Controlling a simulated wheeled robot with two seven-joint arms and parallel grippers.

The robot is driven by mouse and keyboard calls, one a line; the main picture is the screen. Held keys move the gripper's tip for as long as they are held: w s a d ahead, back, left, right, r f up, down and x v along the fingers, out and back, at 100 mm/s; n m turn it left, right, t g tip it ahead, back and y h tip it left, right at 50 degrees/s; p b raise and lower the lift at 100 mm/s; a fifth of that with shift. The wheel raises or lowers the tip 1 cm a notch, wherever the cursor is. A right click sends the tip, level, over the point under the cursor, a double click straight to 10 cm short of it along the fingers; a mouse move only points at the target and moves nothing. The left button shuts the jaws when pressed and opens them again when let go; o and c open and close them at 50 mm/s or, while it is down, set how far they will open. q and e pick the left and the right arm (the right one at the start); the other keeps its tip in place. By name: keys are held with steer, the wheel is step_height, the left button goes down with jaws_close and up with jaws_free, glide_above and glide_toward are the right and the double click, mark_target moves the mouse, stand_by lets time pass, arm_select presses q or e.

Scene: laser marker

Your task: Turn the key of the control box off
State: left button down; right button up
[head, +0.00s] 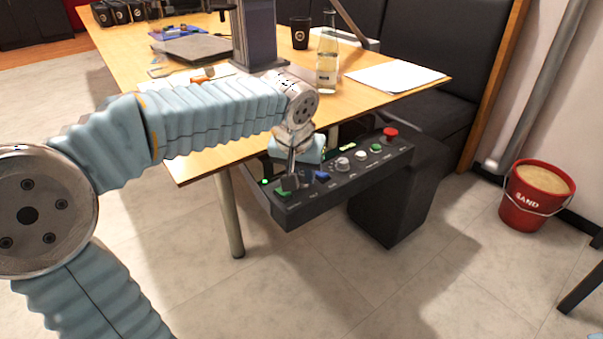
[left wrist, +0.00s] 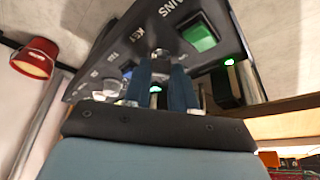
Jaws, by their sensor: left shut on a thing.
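The black control box (head: 345,185) is mounted under the table's front edge, with a row of buttons and knobs on its sloped face. My left gripper (head: 291,180) reaches down to its left end, between a green button (head: 284,194) and a blue button (head: 322,176). In the left wrist view the gripper (left wrist: 162,68) is shut on the key (left wrist: 160,54), just by the printed key label. The green button (left wrist: 200,33) lies beside it. The fingers hide most of the key, so its angle is hard to tell.
A green lamp (head: 264,182) glows at the box's left; a red button (head: 390,133) stands at its right end. The wooden table (head: 418,90) holds a glass bottle (head: 327,62), a black cup (head: 300,33) and papers. A red sand bucket (head: 535,195) stands right.

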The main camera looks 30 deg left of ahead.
arm_select(q)
steer(key=shift+n+y, duration=0.3)
steer(key=shift+n, duration=0.5)
steer(key=c, duration=0.9)
jaws_free()
steer(key=p+v, duration=0.1)
steer(key=v, duration=1.3)
steer(key=shift+w+p, duration=0.15)
steer(key=shift+p, duration=0.15)
